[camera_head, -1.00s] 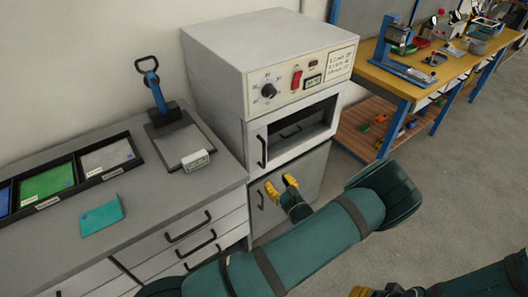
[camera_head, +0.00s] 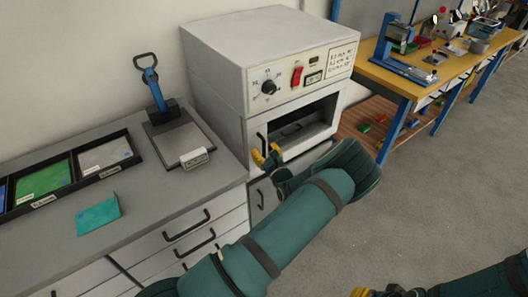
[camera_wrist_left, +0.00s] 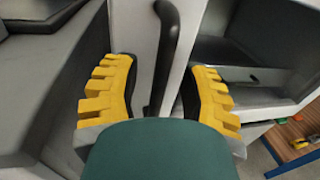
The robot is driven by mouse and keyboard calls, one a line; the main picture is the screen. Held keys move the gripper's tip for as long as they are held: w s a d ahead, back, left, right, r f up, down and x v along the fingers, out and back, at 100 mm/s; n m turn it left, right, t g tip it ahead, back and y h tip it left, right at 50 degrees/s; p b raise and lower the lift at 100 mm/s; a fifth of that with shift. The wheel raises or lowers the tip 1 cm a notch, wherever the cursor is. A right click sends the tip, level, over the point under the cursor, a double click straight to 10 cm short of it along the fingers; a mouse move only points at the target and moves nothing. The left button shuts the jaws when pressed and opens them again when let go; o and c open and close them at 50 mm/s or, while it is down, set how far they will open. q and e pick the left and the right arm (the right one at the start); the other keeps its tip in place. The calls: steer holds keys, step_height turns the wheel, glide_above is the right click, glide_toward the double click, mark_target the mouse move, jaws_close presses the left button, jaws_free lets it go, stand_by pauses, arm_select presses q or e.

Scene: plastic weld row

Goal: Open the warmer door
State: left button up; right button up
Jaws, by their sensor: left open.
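The warmer (camera_head: 215,85) is a pale box with a dial and red switch on its upper front. The black upright door handle (camera_head: 261,138) is at the door's left side and also shows in the left wrist view (camera_wrist_left: 167,40). My left gripper (camera_head: 266,154) is open at the handle. In the left wrist view its yellow fingers (camera_wrist_left: 163,68) stand on either side of the handle, with gaps. My right gripper (camera_head: 375,292) is mostly cut off at the bottom edge.
A grey counter (camera_head: 150,200) with drawers, a bin tray (camera_head: 100,170), a teal piece (camera_head: 98,216) and a handled press (camera_head: 155,95) stands left. A lower cabinet handle (camera_head: 260,198) is under the warmer. A yellow workbench (camera_head: 385,75) is right; the floor in front is clear.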

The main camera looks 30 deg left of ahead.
arm_select(q)
steer(key=shift+w+a, duration=0.15)
jaws_close()
